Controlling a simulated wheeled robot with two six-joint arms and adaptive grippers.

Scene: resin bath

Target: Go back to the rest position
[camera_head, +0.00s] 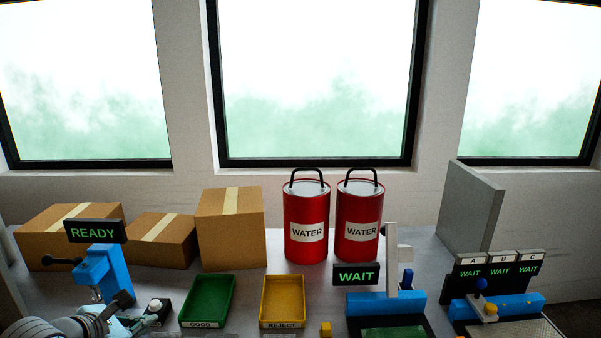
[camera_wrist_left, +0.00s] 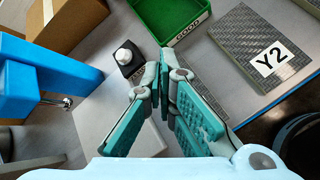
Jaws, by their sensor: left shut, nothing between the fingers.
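My left gripper (camera_head: 124,306) is at the lower left of the head view, its arm coming in from the bottom left corner. In the left wrist view my left gripper (camera_wrist_left: 161,72) has its teal-padded fingers together with nothing held between them. It is close to a black box with a white button (camera_wrist_left: 124,56) and to the blue stand (camera_wrist_left: 45,70). I cannot tell whether it touches anything. My right gripper is in neither view.
The blue stand bears a READY sign (camera_head: 93,231). A green GOOD tray (camera_head: 208,298) and a yellow REJECT tray (camera_head: 282,299) lie right of it. A plate marked Y2 (camera_wrist_left: 262,52) lies near the green tray. Cardboard boxes (camera_head: 231,230) and red WATER drums (camera_head: 307,215) stand behind.

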